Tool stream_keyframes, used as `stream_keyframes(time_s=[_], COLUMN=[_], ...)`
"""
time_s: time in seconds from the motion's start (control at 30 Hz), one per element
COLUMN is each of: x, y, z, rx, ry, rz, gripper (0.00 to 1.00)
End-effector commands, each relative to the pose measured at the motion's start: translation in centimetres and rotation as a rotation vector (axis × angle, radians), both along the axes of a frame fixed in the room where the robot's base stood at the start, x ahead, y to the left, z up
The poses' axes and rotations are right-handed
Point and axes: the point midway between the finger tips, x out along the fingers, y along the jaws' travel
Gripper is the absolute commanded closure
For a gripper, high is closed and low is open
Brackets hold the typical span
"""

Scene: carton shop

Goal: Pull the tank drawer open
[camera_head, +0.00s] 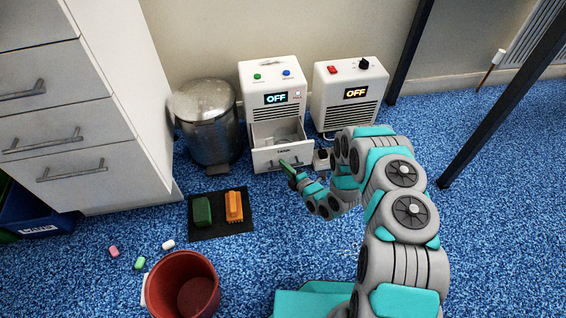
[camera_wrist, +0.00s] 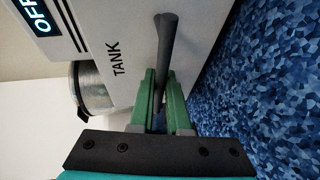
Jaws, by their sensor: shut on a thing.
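The tank drawer (camera_head: 265,158) is at the bottom of the left white machine (camera_head: 262,74) in the head view. It stands pulled out, and its open top shows the inside. Its white front (camera_wrist: 125,35) with the label TANK fills much of the wrist view. The dark bar handle (camera_wrist: 168,40) runs along that front. My gripper (camera_head: 283,163) reaches the drawer front from the lower right. In the wrist view its green fingers (camera_wrist: 161,80) are shut on the handle, one on each side.
A second white machine (camera_head: 348,98) stands to the right, and a metal bin (camera_head: 208,125) to the left. A dark mat (camera_head: 221,231) with green and orange blocks lies in front. A red bucket (camera_head: 181,285) stands nearer. Blue carpet in front of the drawer is partly free.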

Motion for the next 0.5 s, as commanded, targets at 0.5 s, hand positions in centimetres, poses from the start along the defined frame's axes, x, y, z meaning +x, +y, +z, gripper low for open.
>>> stream_keyframes(time_s=[0.5], x=[-0.76], y=[-0.26], z=[-0.12], rx=[-0.002], ry=[0.002], rz=[-0.001], gripper=[0.73])
